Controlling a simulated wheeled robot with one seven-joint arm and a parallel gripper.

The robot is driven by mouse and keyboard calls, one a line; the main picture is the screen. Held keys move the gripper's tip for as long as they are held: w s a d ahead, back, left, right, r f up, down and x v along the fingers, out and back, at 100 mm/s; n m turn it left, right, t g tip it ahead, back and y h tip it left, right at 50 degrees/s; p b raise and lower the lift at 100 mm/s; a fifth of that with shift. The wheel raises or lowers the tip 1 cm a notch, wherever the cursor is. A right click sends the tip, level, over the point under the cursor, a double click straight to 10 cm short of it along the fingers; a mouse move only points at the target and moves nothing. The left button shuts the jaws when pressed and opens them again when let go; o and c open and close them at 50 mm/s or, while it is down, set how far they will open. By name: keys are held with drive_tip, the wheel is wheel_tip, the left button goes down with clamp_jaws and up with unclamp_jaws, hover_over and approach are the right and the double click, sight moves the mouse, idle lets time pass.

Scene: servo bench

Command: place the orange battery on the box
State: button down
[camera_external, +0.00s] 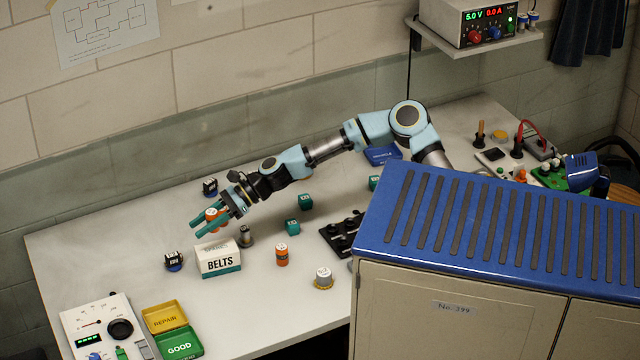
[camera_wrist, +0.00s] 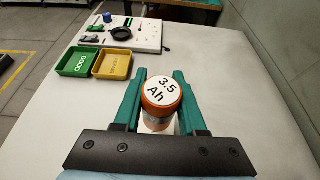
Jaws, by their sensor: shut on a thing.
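My gripper (camera_external: 197,228) reaches left over the bench with its green fingers closed around an orange battery (camera_external: 211,214). In the wrist view the battery (camera_wrist: 160,92) stands between the fingers, its white top reading "3.5 Ah". The white and teal box (camera_external: 219,262), marked "BELTS", stands on the bench below the gripper. The held battery appears above and slightly left of the box in the external view; the exact gap is hard to tell. A white patch shows beneath the battery in the wrist view. A second orange battery (camera_external: 282,256) stands on the bench right of the box.
A dark cell (camera_external: 246,236) stands close behind the box, another (camera_external: 173,261) to its left. Green blocks (camera_external: 292,227) and a white-topped yellow cell (camera_external: 323,278) stand farther right. Yellow (camera_external: 165,317) and green (camera_external: 180,343) trays and a meter panel (camera_external: 104,326) lie at front left.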

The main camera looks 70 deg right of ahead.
sight(201, 255)
drive_tip(key=shift+f+p, duration=0.7)
drive_tip(key=shift+f, duration=2.5)
drive_tip(key=shift+f, duration=0.1)
drive_tip(key=shift+c, duration=2.4)
unclamp_jaws()
drive_tip(key=shift+s+d, duration=0.1)
drive_tip(key=shift+d, duration=0.1)
drive_tip(key=b+v, duration=0.3)
drive_tip(key=v, duration=0.8)
drive_tip(key=shift+s+d+r+b, duration=0.2)
drive_tip(key=shift+s+b, duration=0.1)
drive_tip(key=shift+b, duration=0.05)
